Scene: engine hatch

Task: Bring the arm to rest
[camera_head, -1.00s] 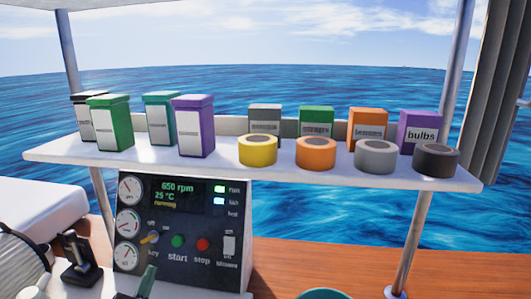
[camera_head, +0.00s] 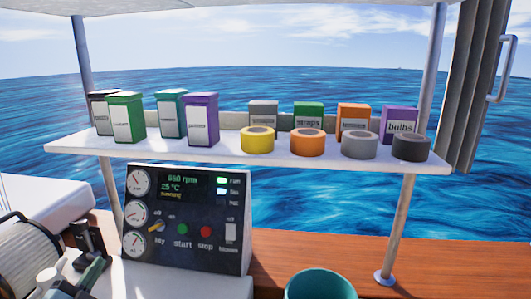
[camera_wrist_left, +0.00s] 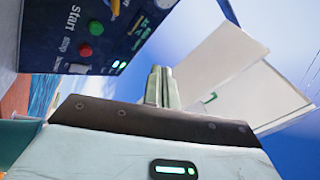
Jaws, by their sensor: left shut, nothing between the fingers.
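My left gripper (camera_head: 92,273) is low at the left in the head view, beside the black lever (camera_head: 88,236) and left of the control panel. In the left wrist view its two grey-green fingers (camera_wrist_left: 160,87) are together with nothing between them. The dark control panel (camera_head: 185,218) has gauges, a lit display, a yellow key switch and green start and red stop buttons. The display reads 650 rpm and 25 °C. The panel also shows at the upper left of the left wrist view (camera_wrist_left: 95,35). My right gripper is not in view.
A white shelf (camera_head: 290,161) spans above the panel, bearing several coloured boxes and tape rolls. A metal post (camera_head: 400,220) stands at the right. A teal round container (camera_head: 320,286) is at the bottom. In the left wrist view a white panel (camera_wrist_left: 215,65) is at the right.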

